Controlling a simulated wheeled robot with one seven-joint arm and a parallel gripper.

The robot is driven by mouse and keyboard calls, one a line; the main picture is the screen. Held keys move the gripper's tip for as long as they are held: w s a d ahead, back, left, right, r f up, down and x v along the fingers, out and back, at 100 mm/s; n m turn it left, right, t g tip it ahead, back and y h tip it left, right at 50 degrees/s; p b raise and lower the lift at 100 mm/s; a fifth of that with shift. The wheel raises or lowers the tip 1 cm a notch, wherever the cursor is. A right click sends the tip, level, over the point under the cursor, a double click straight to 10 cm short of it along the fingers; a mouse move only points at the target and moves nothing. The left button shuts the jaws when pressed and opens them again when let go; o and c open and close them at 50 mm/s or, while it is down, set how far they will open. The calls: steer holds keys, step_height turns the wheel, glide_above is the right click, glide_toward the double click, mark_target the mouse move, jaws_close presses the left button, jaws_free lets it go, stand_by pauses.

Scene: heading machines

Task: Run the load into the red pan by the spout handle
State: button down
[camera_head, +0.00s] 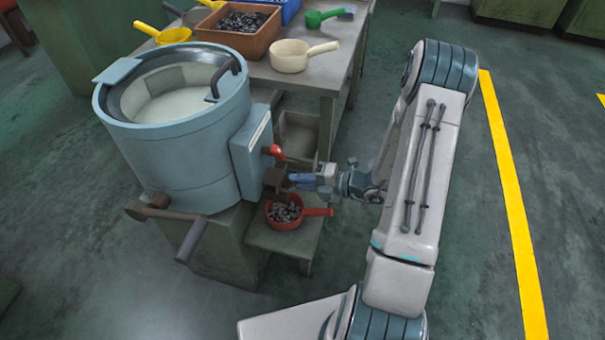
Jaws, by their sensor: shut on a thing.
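The blue-grey drum machine (185,155) stands at left centre, its open top showing a pale, bare-looking bowl. A brown spout (275,179) sticks out low on its right side, below a small red knob (273,151). The red pan (312,212) sits upright on a low stand under the spout, its handle pointing right. Small dark metal pieces (285,211) lie in the pan. My gripper (297,179) reaches in from the right and is shut at the spout, above the pan. The spout handle is mostly hidden by the fingers.
The low stand (263,240) adjoins the machine's base. A brown-grey crank (188,241) juts out at the lower left. The bench (325,78) behind holds an orange-brown bin (212,33) of dark pieces and yellow, cream (289,56) and green pans. Floor at right is clear.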

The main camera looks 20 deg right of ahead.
steer(key=shift+a, duration=0.2)
steer(key=c, duration=1.8)
jaws_free()
steer(key=p+v, duration=0.2)
steer(key=v, duration=1.1)
steer(key=shift+s+d, duration=0.1)
steer(key=shift+d, duration=0.3)
